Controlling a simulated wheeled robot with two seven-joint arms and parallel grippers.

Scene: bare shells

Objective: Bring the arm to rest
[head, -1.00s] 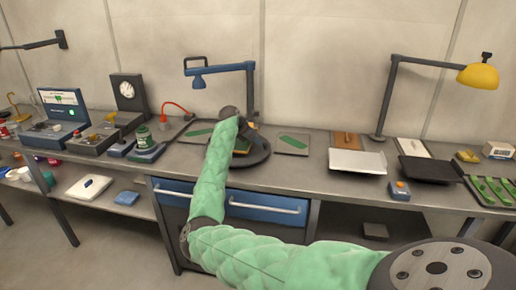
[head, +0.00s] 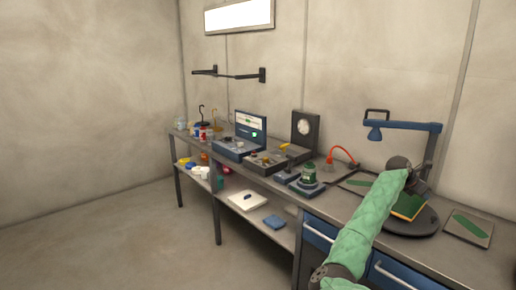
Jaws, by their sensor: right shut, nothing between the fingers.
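My right arm, in a green quilted sleeve, reaches up from the bottom right of the head view to the bench. My right gripper (head: 418,183) is at its dark end, over the round dark stand (head: 421,226) beneath the blue lamp. The fingers are small and partly hidden by the wrist; they are shut with nothing between them. A green and orange board (head: 408,207) lies on the stand just below the gripper; I cannot tell whether they touch. My left gripper is out of view.
The long grey bench (head: 355,205) runs back to the left. A blue lamp (head: 405,127) stands close behind the gripper. A green jar (head: 308,174), a gauge box (head: 305,129) and a blue case (head: 245,138) stand farther left. The floor (head: 120,235) at left is clear.

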